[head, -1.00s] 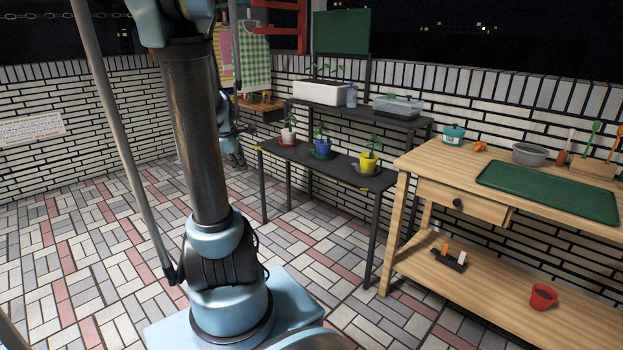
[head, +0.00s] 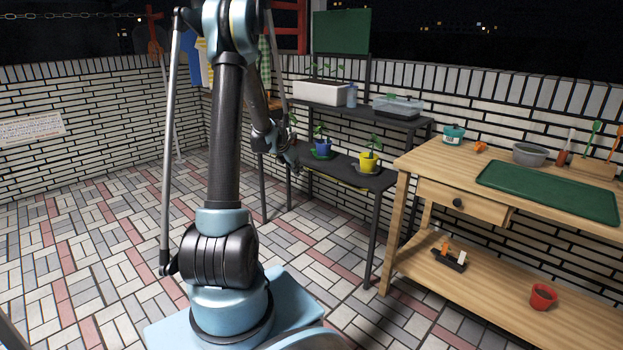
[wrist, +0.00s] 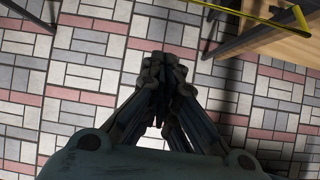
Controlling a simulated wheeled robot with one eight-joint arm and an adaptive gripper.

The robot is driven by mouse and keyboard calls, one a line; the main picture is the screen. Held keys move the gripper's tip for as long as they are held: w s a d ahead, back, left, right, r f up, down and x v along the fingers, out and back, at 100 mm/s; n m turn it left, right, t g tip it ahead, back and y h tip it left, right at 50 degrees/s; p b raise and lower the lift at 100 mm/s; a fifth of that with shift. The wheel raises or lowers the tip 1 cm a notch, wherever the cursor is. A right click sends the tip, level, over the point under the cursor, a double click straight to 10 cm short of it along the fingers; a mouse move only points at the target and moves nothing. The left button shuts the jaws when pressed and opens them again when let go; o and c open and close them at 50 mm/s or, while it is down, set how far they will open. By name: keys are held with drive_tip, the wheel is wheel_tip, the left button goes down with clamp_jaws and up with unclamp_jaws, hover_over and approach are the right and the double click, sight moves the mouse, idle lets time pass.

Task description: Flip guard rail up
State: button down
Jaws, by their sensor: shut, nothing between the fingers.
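The guard rail appears to be the thin yellow strip (head: 350,184) along the front edge of the lower dark plant shelf (head: 378,181). In the wrist view a yellow bar (wrist: 245,17) crosses the top right corner. My gripper (head: 292,160) is in front of the lower shelf's left part and hides some of the strip in the head view. In the wrist view my gripper (wrist: 164,75) is shut and empty above the tiled floor, apart from the yellow bar, which lies up and to the right.
A blue pot (head: 321,147) and a yellow pot (head: 368,161) with plants stand on the lower shelf. A white planter (head: 317,94) and a clear bin (head: 397,106) are on the upper shelf. A wooden workbench (head: 430,165) stands right. Tiled floor lies open at left.

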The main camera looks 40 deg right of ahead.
drive_tip(key=d+f, duration=0.6)
drive_tip(key=d, duration=0.3)
drive_tip(key=shift+w, duration=0.45)
idle(0.3)
